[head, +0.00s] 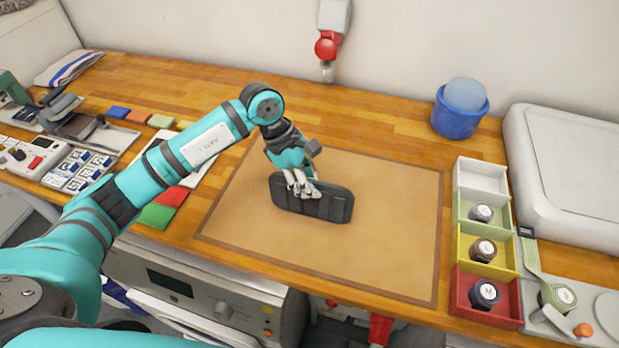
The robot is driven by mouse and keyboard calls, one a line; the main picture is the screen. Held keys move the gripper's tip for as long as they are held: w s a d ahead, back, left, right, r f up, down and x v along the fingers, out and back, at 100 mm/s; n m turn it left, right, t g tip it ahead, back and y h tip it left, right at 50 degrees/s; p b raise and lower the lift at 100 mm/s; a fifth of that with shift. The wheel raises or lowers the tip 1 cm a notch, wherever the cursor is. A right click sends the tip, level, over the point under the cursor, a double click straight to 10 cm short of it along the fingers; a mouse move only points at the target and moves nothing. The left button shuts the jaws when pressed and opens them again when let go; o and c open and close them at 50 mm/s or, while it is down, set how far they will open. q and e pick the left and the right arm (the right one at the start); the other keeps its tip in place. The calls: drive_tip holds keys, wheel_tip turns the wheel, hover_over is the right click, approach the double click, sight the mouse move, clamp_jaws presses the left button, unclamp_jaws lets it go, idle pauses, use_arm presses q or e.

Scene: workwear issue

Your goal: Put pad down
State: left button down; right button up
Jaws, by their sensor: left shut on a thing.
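The pad (330,203) is a dark grey, rounded, ridged piece in the head view. It stands tilted on its long edge over the tan mat (400,240) on the wooden worktop. My left gripper (304,190) is shut on the upper left part of the pad, with its fingers against the ridged face. The pad's lower edge is at or just above the mat; I cannot tell if it touches. My right gripper is not in view.
Right of the mat stands a row of white, green, yellow and red bins (482,235), some holding dark round items. A blue tub (460,108) stands behind. Coloured swatches (158,215) and a control panel (40,155) lie left. The mat is otherwise clear.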

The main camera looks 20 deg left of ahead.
use_arm(q)
drive_tip(key=shift+d+f+b, duration=0.1)
drive_tip(key=shift+f+b, duration=0.1)
drive_tip(key=shift+b, duration=0.1)
drive_tip(key=c, duration=1.3)
unclamp_jaws()
drive_tip(key=shift+o, duration=0.2)
drive_tip(key=shift+r, duration=0.1)
